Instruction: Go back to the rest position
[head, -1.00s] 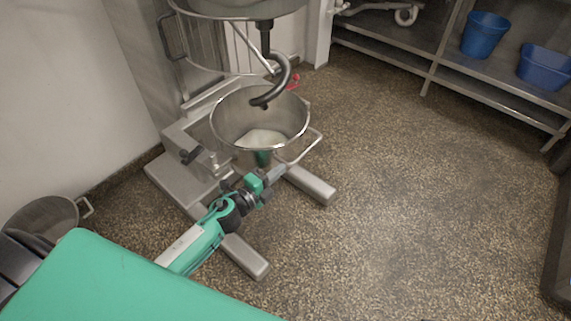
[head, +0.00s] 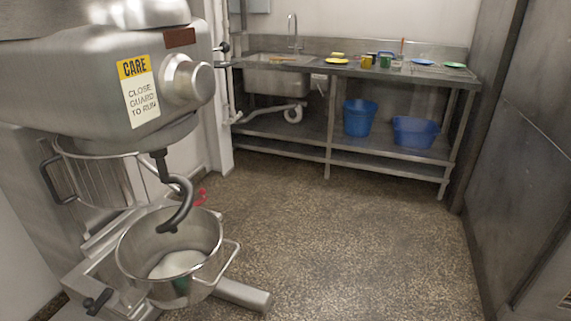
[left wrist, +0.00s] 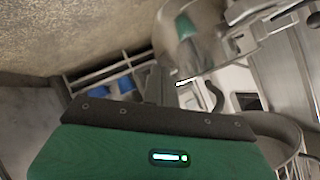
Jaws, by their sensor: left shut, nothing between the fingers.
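My left gripper (left wrist: 156,82) shows in the left wrist view beyond its green housing with a dark plate. Its fingers are shut and hold nothing. The fingers look small and blurred there. The head view does not show this gripper or its arm. My right gripper is in neither view. The steel mixer bowl (head: 133,262) stands low at the left of the head view, with pale stuff in it. The bowl also shows tilted near the top of the left wrist view (left wrist: 214,32), apart from the fingers.
The mixer (head: 60,75) with its hook (head: 184,205) fills the left side. A steel sink bench (head: 300,69) stands at the back, with a blue bucket (head: 359,118) and blue tub (head: 414,132) on its lower shelf. The floor (head: 350,240) in the middle is clear.

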